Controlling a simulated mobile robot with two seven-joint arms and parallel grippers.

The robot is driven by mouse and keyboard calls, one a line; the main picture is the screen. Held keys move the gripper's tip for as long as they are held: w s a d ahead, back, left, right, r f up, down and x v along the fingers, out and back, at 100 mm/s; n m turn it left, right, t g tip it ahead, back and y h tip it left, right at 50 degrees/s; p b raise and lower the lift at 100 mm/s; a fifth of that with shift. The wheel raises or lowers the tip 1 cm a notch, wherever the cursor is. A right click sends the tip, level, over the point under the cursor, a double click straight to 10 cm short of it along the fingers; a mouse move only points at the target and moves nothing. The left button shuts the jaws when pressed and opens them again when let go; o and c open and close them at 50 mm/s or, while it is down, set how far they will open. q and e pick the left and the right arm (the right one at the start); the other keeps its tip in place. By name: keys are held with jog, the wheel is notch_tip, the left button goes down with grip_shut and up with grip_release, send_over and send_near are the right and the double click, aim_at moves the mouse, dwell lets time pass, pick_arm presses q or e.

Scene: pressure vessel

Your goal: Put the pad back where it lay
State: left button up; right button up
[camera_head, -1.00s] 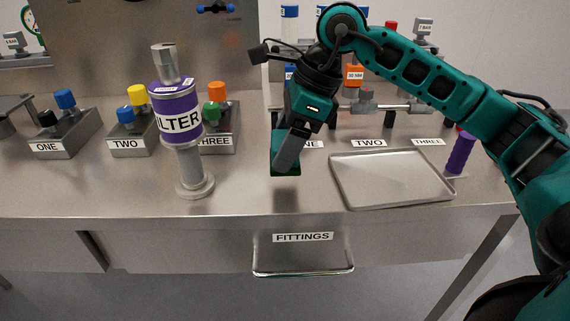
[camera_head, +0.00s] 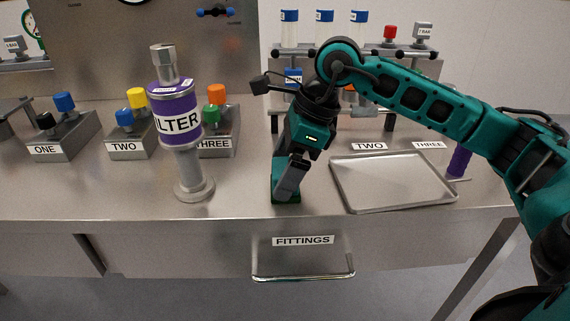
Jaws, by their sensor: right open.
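The dark green pad (camera_head: 287,197) is at the fingertips of my right gripper (camera_head: 287,185), near the bench's front edge. The grey finger covers much of the pad. The pad appears to be down on the bench top, but its underside is hidden. My right gripper is open and points down, its fingers at the pad; I cannot tell whether they touch it. My left gripper is not in view.
The purple-banded filter (camera_head: 178,122) stands upright to the left. An empty metal tray (camera_head: 392,181) lies to the right, with a purple cylinder (camera_head: 459,162) beyond it. Valve blocks ONE, TWO and THREE stand at the back left. The fittings drawer (camera_head: 303,258) is below the bench.

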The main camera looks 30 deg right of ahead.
jog(key=shift+r, duration=0.4)
pick_arm(q)
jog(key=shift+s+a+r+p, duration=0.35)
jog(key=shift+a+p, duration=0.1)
jog(key=shift+p, duration=0.6)
pick_arm(e)
jog(key=v, duration=1.1)
jog(key=shift+r, duration=0.25)
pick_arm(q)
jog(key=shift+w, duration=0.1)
pick_arm(e)
jog(key=shift+s, duration=0.15)
